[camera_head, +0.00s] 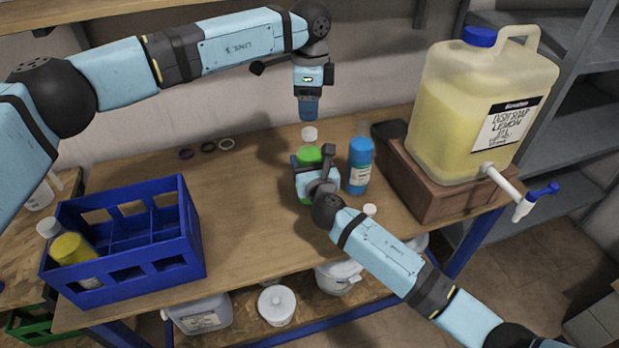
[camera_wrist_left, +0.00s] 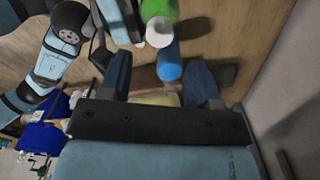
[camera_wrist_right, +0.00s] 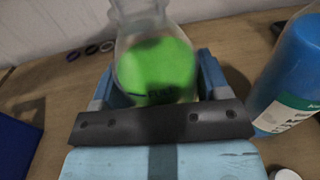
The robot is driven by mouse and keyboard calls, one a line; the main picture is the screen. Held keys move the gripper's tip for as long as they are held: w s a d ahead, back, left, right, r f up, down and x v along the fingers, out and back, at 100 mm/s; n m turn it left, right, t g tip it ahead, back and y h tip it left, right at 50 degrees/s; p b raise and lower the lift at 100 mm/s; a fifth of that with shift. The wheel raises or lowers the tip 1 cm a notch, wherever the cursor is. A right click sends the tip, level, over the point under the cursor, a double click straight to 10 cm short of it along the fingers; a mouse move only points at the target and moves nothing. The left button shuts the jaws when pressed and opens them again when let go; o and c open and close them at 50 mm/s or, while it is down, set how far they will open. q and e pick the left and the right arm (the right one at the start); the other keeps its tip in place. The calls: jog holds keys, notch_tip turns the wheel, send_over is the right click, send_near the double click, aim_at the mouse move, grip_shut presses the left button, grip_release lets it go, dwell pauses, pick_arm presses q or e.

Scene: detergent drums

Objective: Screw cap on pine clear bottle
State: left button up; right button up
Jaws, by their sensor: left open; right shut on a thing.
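The clear bottle with green liquid (camera_head: 308,156) stands on the wooden table. My right gripper (camera_head: 314,182) is shut around its body; the right wrist view shows the green liquid and clear shoulder (camera_wrist_right: 157,70) between the fingers. A white cap (camera_head: 309,134) appears at the top of the bottle's clear neck; it also shows in the left wrist view (camera_wrist_left: 160,32). I cannot tell how tightly it sits. My left gripper (camera_head: 308,104) is open and empty, pointing down above the cap, apart from it.
A blue bottle (camera_head: 360,165) stands close right of the green one. A loose white cap (camera_head: 370,209) lies near the front edge. A blue crate (camera_head: 190,232) holds a yellow bottle (camera_head: 72,250). A dish soap jug (camera_head: 485,100) stands right on a brown block (camera_head: 440,190). Rings (camera_head: 208,147) lie behind.

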aim_at(309, 131)
pick_arm(q)
notch_tip(309, 131, down, 7)
jog(key=shift+r, duration=0.2)
jog(key=shift+c, duration=0.2)
